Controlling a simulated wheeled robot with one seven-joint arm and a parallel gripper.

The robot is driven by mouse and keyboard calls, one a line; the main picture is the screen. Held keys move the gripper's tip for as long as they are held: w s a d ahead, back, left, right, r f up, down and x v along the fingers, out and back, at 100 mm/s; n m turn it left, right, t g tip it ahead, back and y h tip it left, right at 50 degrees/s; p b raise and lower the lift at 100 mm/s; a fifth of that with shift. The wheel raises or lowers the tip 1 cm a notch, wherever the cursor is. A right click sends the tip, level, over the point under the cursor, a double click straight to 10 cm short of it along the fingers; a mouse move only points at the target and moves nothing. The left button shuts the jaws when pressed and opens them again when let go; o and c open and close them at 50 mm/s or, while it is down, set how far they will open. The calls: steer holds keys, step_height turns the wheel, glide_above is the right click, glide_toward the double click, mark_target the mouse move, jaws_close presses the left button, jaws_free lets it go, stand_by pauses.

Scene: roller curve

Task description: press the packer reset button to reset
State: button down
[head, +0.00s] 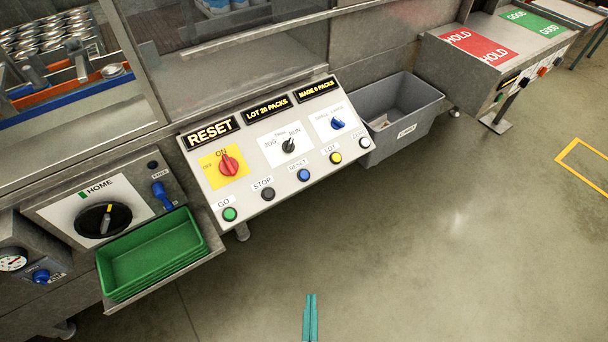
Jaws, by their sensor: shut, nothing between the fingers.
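The control panel (248,194) slopes toward me in the middle of the head view. Its blue button (303,175), labelled RESET, sits in the bottom row between the black STOP button (268,194) and the yellow LOT button (336,158). A display (210,133) at the panel's top left reads RESET. My gripper (310,297) is at the bottom centre of the view, in front of and below the panel. Its teal fingers are shut with nothing between them, and it is well apart from the button.
The panel also holds a green GO button (230,214), a red switch (229,165) and knobs. Green trays (155,250) stand at the left beside a HOME dial (103,220). A grey bin (400,115) is to the right. The floor between my gripper and the panel is clear.

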steer(key=w+r+n, duration=0.1)
steer(key=w+r, duration=0.2)
steer(key=w, duration=0.8)
steer(key=w+r+n, duration=0.1)
steer(key=w+r, duration=0.3)
steer(key=w, duration=0.8)
steer(key=w+r+n+g, duration=0.1)
steer(key=w+r, duration=0.3)
steer(key=w, duration=0.7)
steer(key=shift+w+d, duration=0.2)
steer(key=shift+w, duration=0.05)
steer(key=shift+f, duration=0.15)
